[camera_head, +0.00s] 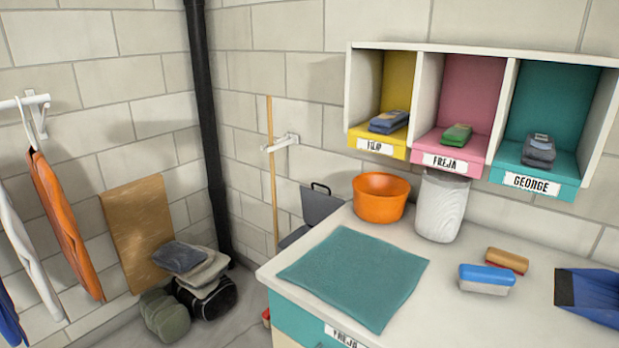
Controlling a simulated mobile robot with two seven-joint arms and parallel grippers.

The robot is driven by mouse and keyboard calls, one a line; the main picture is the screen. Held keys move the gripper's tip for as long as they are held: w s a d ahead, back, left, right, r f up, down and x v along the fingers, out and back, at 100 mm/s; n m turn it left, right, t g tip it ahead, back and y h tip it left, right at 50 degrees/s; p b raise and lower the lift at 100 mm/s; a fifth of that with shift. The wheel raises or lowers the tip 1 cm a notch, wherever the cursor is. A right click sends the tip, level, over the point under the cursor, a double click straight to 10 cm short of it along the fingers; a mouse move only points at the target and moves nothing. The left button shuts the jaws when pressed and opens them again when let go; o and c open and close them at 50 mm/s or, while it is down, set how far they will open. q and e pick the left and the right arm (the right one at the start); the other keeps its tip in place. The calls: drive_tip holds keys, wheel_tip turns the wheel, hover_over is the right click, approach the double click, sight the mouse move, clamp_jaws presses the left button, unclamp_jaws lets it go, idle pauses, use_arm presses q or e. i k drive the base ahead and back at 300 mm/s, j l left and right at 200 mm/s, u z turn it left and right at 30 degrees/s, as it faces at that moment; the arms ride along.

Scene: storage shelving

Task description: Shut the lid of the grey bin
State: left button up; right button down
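A dark grey bin (293,237) stands on the floor at the back, mostly hidden behind the counter. A flat dark grey panel (319,207) with a black handle on its top edge rises from it and looks like its lid standing open. The lower part of the bin cannot be seen. Neither of my grippers is in view.
The white counter (370,295) blocks the front of the bin. It carries a teal cloth (355,275), an orange bowl (380,198), a pale ribbed container (442,205), brushes (487,279) and a blue dustpan (590,295). Bags (205,295) lie left; a wooden pole (271,170) stands behind.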

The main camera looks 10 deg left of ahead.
sight(316, 206)
drive_tip(key=i+j, duration=0.15)
drive_tip(key=j, duration=0.2)
drive_tip(key=i+j, duration=0.1)
drive_tip(key=j, duration=0.3)
drive_tip(key=i+j, duration=0.15)
drive_tip(key=j, duration=0.2)
drive_tip(key=i+j, duration=0.15)
drive_tip(key=j, duration=0.2)
drive_tip(key=i+j, duration=0.1)
drive_tip(key=j, duration=0.25)
drive_tip(key=u, duration=0.05)
